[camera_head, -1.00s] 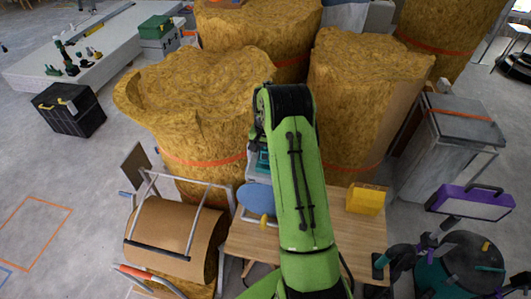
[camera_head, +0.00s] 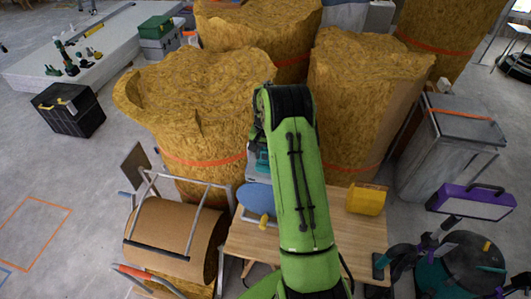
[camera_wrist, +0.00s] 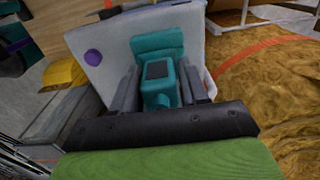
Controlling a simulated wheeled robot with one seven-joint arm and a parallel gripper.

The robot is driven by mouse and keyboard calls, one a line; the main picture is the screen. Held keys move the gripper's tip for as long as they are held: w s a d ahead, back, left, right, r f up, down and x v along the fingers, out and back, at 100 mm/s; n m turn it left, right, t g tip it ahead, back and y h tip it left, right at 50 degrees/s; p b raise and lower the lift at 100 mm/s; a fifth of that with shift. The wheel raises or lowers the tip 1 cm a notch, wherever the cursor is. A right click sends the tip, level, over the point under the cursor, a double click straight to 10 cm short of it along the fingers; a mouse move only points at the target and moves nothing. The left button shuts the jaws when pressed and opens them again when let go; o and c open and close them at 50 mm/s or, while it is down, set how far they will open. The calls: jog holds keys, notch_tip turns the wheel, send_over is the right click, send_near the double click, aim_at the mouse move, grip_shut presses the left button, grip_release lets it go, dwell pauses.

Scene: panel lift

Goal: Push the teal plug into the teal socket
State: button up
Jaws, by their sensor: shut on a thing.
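In the wrist view my gripper (camera_wrist: 160,84) is shut on the teal plug (camera_wrist: 159,92), a block with a dark rectangle on its face, held between two grey fingers. Just beyond it is a wider teal piece, which looks like the teal socket (camera_wrist: 158,42), on a pale panel (camera_wrist: 112,72). The plug overlaps the socket's lower edge in the picture; I cannot tell whether it touches or has entered. In the head view my green arm hides the gripper and plug; a bit of teal (camera_head: 262,160) shows beside the arm.
The pale panel has a purple round spot (camera_wrist: 93,57). Large straw-coloured bales (camera_head: 205,110) stand close behind. A metal-framed roll (camera_head: 170,240) stands at left.

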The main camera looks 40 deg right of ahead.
jog(key=shift+f, duration=0.35)
jog(key=o, duration=1.1)
jog(key=shift+r, duration=0.2)
notch_tip(320, 180, up, 16)
jog(key=shift+f, duration=0.25)
